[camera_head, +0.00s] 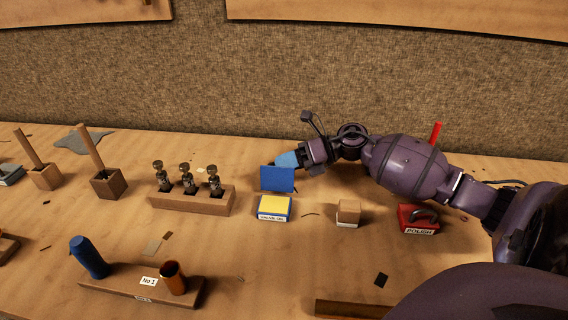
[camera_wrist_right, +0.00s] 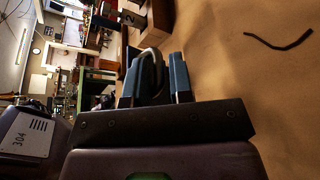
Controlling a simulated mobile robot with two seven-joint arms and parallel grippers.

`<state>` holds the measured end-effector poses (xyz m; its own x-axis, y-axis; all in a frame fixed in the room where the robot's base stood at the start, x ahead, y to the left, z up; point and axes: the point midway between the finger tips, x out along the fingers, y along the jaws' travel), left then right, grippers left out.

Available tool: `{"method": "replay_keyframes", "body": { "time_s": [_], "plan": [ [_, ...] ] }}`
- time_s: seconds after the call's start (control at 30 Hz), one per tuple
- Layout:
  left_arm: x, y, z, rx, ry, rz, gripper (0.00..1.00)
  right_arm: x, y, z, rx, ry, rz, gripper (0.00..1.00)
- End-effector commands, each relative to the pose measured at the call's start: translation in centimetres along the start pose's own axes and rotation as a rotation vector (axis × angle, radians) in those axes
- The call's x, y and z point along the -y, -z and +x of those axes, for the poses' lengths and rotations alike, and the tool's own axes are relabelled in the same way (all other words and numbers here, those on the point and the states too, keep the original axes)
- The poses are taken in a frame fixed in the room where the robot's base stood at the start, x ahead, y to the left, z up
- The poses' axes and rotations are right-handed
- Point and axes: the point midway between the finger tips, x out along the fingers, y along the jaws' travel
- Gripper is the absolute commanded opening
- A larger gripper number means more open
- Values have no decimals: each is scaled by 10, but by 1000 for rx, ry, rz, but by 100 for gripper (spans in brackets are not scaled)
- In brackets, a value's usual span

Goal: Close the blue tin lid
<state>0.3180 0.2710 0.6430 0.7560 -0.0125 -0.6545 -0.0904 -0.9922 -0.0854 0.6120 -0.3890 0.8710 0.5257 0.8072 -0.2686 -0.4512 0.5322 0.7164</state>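The blue tin (camera_head: 273,215) stands on the bench near the middle, with a yellow fill and a white label on its front. Its blue lid (camera_head: 277,179) stands up at the tin's back edge, open. My right gripper (camera_head: 285,160) is just behind and above the lid, its blue fingertips near the lid's top edge; I cannot tell whether they touch it. In the right wrist view, the two fingers (camera_wrist_right: 157,80) stand apart, with no clear sign of a held object. The tin cannot be made out there. My left gripper is not in view.
A wooden holder (camera_head: 190,204) with several small metal parts stands left of the tin. A small wooden block (camera_head: 348,211) and a red polish tin (camera_head: 418,219) stand to its right. A board (camera_head: 130,289) with two cylinders lies at the front left. Bench in front of the tin is clear.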

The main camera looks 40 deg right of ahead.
Motion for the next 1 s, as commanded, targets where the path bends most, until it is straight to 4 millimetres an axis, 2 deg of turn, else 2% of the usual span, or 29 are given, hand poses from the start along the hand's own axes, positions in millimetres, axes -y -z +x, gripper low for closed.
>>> {"method": "replay_keyframes", "body": {
  "time_s": [0.27,0.4,0.77,1.0],
  "plan": [
    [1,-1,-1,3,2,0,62,0,0,1,0,-1,0,21],
    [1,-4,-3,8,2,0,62,0,0,1,0,-1,0,0],
    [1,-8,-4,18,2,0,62,-1,-1,0,0,1,-5,0],
    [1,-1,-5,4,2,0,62,-5,-3,-3,0,23,-62,0]
  ]
}}
